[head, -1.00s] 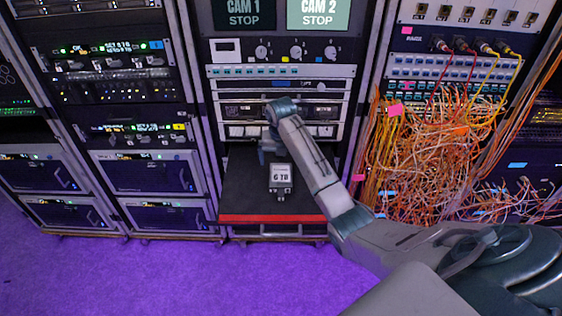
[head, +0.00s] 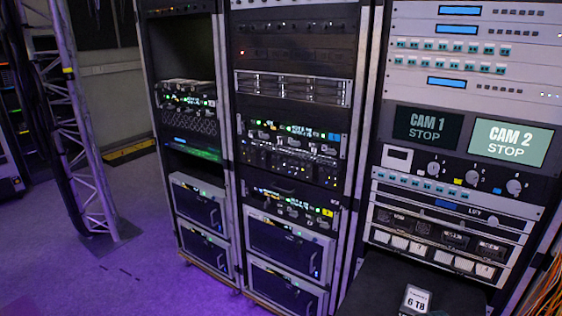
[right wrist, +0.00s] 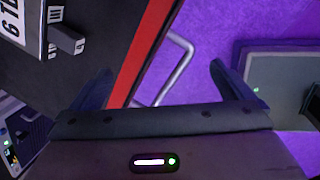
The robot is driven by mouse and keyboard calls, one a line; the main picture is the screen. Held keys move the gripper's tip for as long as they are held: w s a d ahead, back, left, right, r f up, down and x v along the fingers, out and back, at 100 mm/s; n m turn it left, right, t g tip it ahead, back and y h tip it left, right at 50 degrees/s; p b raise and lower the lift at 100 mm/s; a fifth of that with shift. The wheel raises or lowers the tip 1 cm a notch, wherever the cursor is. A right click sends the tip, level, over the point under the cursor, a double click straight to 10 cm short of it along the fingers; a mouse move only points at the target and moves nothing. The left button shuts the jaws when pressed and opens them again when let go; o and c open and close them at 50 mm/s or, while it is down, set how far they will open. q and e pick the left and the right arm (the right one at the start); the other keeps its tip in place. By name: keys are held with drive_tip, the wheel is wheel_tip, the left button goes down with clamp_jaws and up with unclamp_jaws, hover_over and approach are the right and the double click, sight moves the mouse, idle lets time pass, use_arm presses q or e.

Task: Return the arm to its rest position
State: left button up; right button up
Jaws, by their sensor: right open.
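My right gripper (right wrist: 160,88) shows in the right wrist view with its two dark fingers spread wide apart. Nothing is between them but a view of the purple floor, a grey bent handle and the shelf's red edge. No arm shows in the head view now, and my left gripper is not in view. The 6 TB drive (head: 415,299) sits on the black shelf (head: 372,288) at the bottom of the head view. Part of it also shows at the top left of the right wrist view, apart from my right gripper.
Equipment racks (head: 292,150) fill the middle and right of the head view. CAM 1 and CAM 2 screens (head: 512,140) are at the right. A metal truss (head: 85,130) stands at the left. The purple floor (head: 150,260) is clear between truss and racks.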

drive_tip(key=s+a+r+m+t, duration=0.1)
drive_tip(key=s+a+r+m, duration=0.15)
drive_tip(key=s+m, duration=0.8)
drive_tip(key=s+a+r+m+t, duration=0.15)
drive_tip(key=s+a+m, duration=0.4)
drive_tip(key=s, duration=0.85)
drive_tip(key=w+d+f+m+g, duration=0.1)
drive_tip(key=d+f, duration=0.1)
drive_tip(key=f, duration=1.2)
drive_tip(key=d+f+g, duration=0.1)
drive_tip(key=d+f, duration=0.1)
drive_tip(key=f, duration=1.2)
drive_tip(key=s+d+f+g, duration=0.1)
drive_tip(key=s+f, duration=1.7)
drive_tip(key=f, duration=0.3)
drive_tip(key=shift+s+d, duration=0.15)
drive_tip(key=shift+d, duration=0.1)
